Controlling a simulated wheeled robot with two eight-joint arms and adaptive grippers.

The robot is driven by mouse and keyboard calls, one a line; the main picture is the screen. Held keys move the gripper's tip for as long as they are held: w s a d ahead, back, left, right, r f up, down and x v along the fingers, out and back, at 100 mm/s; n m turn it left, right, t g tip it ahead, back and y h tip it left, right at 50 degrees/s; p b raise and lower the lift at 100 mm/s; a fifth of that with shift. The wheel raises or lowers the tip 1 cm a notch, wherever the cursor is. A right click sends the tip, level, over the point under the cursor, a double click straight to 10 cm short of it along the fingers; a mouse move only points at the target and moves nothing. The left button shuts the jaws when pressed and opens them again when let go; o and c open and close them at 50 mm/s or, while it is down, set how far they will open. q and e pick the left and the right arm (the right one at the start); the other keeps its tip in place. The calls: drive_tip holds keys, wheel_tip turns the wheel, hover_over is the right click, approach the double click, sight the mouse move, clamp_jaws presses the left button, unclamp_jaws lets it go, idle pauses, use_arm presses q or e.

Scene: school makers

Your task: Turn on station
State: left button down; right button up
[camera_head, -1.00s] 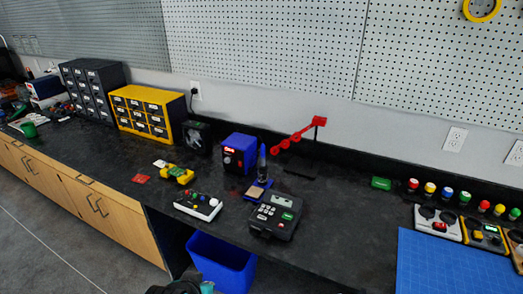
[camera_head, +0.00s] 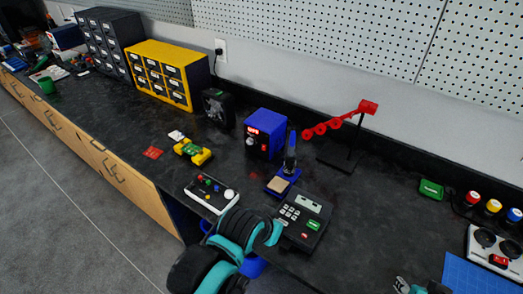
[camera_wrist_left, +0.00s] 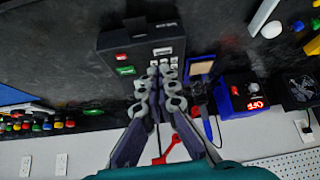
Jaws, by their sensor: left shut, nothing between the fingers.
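A blue soldering station (camera_head: 266,134) with a lit red display and a small knob on its front stands on the black bench; it also shows, turned over, in the left wrist view (camera_wrist_left: 244,94). The display text is too small to read for sure. A black keypad unit (camera_head: 303,221) with a green and a red button sits in front of it. In the left wrist view my left gripper (camera_wrist_left: 158,75) is shut and empty, its fingertips in front of the keypad unit (camera_wrist_left: 142,45). In the head view its fingers are not clear; only my left arm shows.
A pen-like iron in a stand (camera_head: 290,165) and a small tan pad (camera_head: 278,185) are close to the station. A red arm (camera_head: 340,120) stands to its right. A white control box (camera_head: 211,193) and a yellow-green gadget (camera_head: 192,151) lie to the left.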

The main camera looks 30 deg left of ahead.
sight(264, 148)
use_arm(q)
drive_tip(key=w+a+r+n+t+h+p, duration=0.1)
drive_tip(key=w+a+n+p, duration=0.1)
drive_tip(key=w+a+n, duration=0.5)
drive_tip(key=w+a+r+n+p, duration=0.1)
drive_tip(key=w+a+n+p, duration=0.3)
drive_tip(key=n, duration=0.7)
drive_tip(key=w+a+f+n+t+p, duration=0.1)
drive_tip(key=w+a+n, duration=0.1)
drive_tip(key=a+n, duration=0.3)
drive_tip(key=w+a+f+n+t+p, duration=0.1)
drive_tip(key=a+n, duration=0.5)
drive_tip(key=n, duration=0.6)
drive_tip(key=shift+w+a+f+t, duration=0.25)
drive_tip(key=shift+w+f+t, duration=0.2)
drive_tip(key=shift+w, duration=0.8)
drive_tip(key=b+x, duration=0.3)
drive_tip(key=x, duration=0.7)
drive_tip(key=shift+f, duration=0.2)
drive_tip(key=w, duration=0.3)
drive_tip(key=shift+w+d+f+b, duration=0.1)
drive_tip(key=shift+d+f+b, duration=0.1)
drive_tip(key=shift+b, duration=0.15)
drive_tip(key=shift+w, duration=0.35)
